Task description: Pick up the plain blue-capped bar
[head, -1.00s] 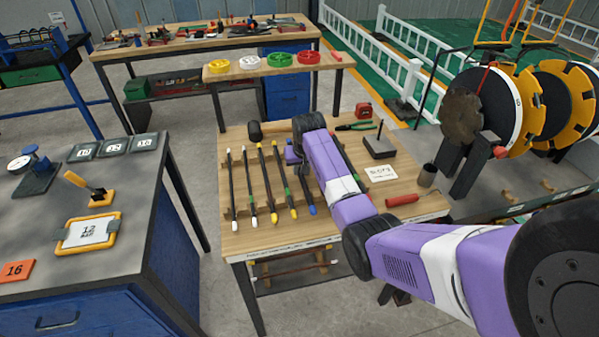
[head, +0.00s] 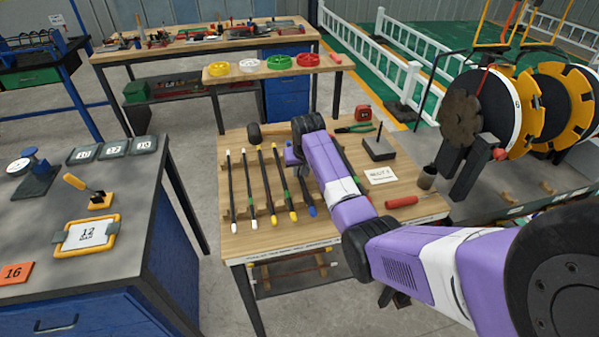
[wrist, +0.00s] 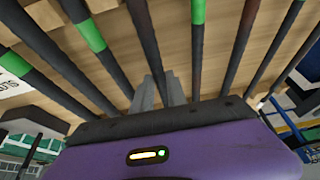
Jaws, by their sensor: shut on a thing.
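The plain blue-capped bar shows its blue cap (head: 312,211) at the front of the wooden table in the head view. Its dark shaft runs back toward my gripper, and my arm hides part of it. In the wrist view a plain dark bar (wrist: 144,35) comes down to the grey fingers of my gripper (wrist: 160,92), which are shut on it. In the head view my gripper (head: 294,157) is over the bar's middle, low among the row. The bar appears still at rack height; whether it touches the supports is hidden.
Close on the left are bars with yellow caps (head: 293,216) and white caps (head: 250,224). A green-banded bar (wrist: 85,30) lies on the other side, partly under my arm. A red cylinder (head: 401,202), white card (head: 381,176) and dark block (head: 379,149) are at the right.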

